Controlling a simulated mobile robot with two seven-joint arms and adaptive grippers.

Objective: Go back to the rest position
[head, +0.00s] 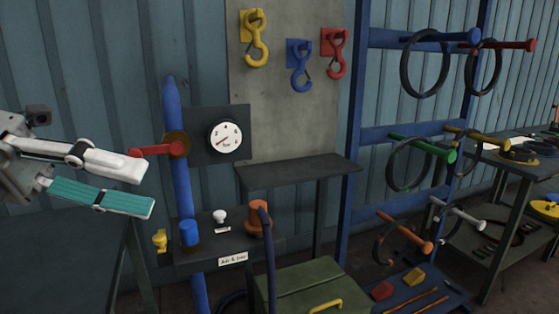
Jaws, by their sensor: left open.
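My left gripper (148,187) comes in from the left, with one white finger and one teal finger held apart. It is open and nothing shows between the fingers. The white fingertip is close to the red handle (155,149) on the blue vertical pipe (181,180); I cannot tell whether they touch. My right gripper is not in view.
A pressure gauge (225,137) is beside the pipe, above a dark box with a white knob (219,215). A dark table (60,260) lies below my left gripper. A green chest (318,285), a small shelf (298,170) and a blue rack (356,130) stand to the right.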

